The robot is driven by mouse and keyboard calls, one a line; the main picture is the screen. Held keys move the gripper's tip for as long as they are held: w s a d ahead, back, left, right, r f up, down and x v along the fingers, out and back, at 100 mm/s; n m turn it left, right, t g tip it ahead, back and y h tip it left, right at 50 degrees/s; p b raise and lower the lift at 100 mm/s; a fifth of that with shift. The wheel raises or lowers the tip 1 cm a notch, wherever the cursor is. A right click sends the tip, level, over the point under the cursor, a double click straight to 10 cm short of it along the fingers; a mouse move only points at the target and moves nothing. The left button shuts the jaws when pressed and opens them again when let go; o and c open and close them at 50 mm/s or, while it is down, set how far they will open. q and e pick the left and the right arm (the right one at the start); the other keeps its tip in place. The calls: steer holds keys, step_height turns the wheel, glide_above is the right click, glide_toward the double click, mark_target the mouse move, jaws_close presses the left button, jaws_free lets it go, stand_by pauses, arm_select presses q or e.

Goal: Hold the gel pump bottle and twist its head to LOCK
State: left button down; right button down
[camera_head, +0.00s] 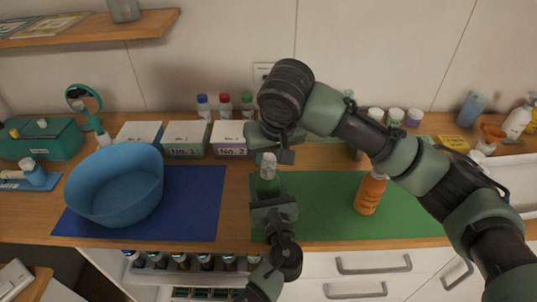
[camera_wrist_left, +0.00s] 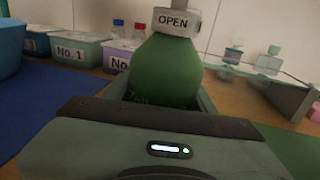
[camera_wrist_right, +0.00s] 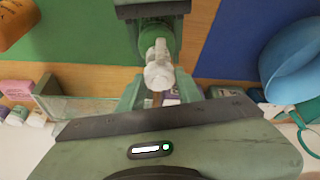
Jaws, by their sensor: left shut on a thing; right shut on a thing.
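The gel pump bottle has a green body (camera_head: 268,186) and a white pump head (camera_head: 269,160), and stands upright over the left edge of the green mat. In the left wrist view its collar (camera_wrist_left: 174,21) reads OPEN, above the green body (camera_wrist_left: 165,70). My left gripper (camera_head: 270,197) comes from the front and is shut on the bottle body. My right gripper (camera_head: 272,150) comes from above and behind and is shut on the pump head (camera_wrist_right: 158,72), which shows between its fingers in the right wrist view. The nozzle is partly hidden.
A blue bowl (camera_head: 115,187) stands on a blue mat (camera_head: 200,205) at left. An orange bottle (camera_head: 370,192) stands on the green mat (camera_head: 320,215) at right. Labelled boxes (camera_head: 187,140) and several small bottles line the back. The green mat's middle is clear.

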steer(key=n, duration=0.2)
steer(key=n+y, duration=0.1)
steer(key=n, duration=0.1)
steer(key=shift+d+g+y, duration=0.15)
steer(key=shift+g+y, duration=0.15)
steer(key=shift+g, duration=0.1)
steer(key=n+g, duration=0.1)
steer(key=n, duration=0.2)
steer(key=shift+w+n+y, duration=0.15)
steer(key=shift+n+y, duration=0.25)
steer(key=n+g, duration=0.1)
steer(key=n, duration=0.3)
steer(key=shift+w+d+y, duration=0.1)
steer(key=shift+w+y, duration=0.05)
steer(key=shift+y, duration=0.25)
steer(key=shift+n+g, duration=0.8)
steer(key=shift+n, duration=0.8)
steer(key=shift+w, duration=0.1)
steer(key=c, duration=0.9)
jaws_free()
steer(key=shift+c, duration=0.2)
steer(key=shift+r, duration=0.1)
